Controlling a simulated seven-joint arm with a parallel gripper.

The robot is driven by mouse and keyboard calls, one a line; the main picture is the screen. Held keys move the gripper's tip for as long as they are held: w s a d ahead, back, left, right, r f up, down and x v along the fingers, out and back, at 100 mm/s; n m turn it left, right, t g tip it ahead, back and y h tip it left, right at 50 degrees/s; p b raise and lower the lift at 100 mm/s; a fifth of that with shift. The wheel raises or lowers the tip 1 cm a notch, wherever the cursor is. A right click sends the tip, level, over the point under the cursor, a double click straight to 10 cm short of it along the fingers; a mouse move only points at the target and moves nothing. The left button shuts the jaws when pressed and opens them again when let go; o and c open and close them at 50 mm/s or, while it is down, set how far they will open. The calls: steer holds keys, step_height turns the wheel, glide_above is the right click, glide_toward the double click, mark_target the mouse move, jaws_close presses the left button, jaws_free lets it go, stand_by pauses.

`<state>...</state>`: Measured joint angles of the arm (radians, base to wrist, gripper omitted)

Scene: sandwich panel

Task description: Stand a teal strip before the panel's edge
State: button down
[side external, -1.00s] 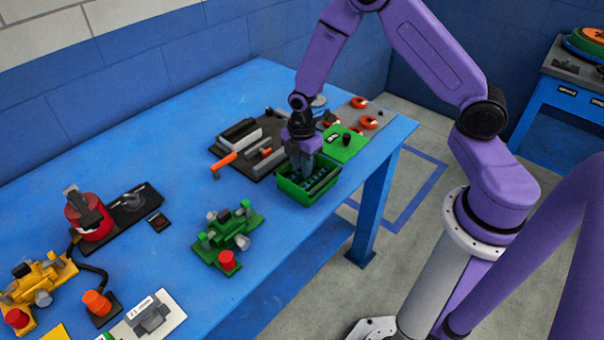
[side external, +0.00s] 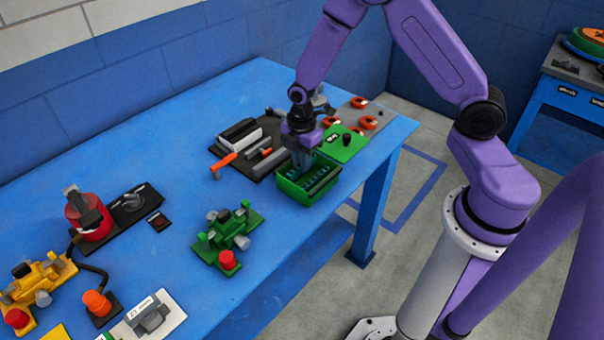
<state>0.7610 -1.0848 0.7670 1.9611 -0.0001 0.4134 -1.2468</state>
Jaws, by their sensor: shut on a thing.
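My gripper (side external: 301,165) is above the back left part of a green bin (side external: 304,200) and points down. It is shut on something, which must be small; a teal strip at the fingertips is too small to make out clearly. Several teal strips (side external: 316,181) lie in the dark inside of the bin. The panel may be the grey-and-white piece on the black fixture board (side external: 228,153) behind and left of the bin; I cannot tell for sure.
A clamp with an orange handle (side external: 224,162) juts from the fixture board. A green plate with a black knob (side external: 346,140) and a grey board with orange rings (side external: 368,122) stand right. A green fixture (side external: 228,236) stands front left. The blue table between is clear.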

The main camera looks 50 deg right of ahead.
steer(key=shift+r, duration=2.6)
steer(key=w+r, duration=0.3)
steer(key=w, duration=1.6)
steer(key=shift+f, duration=2.4)
steer(key=shift+f, duration=1.7)
steer(key=c, duration=1.4)
jaws_free()
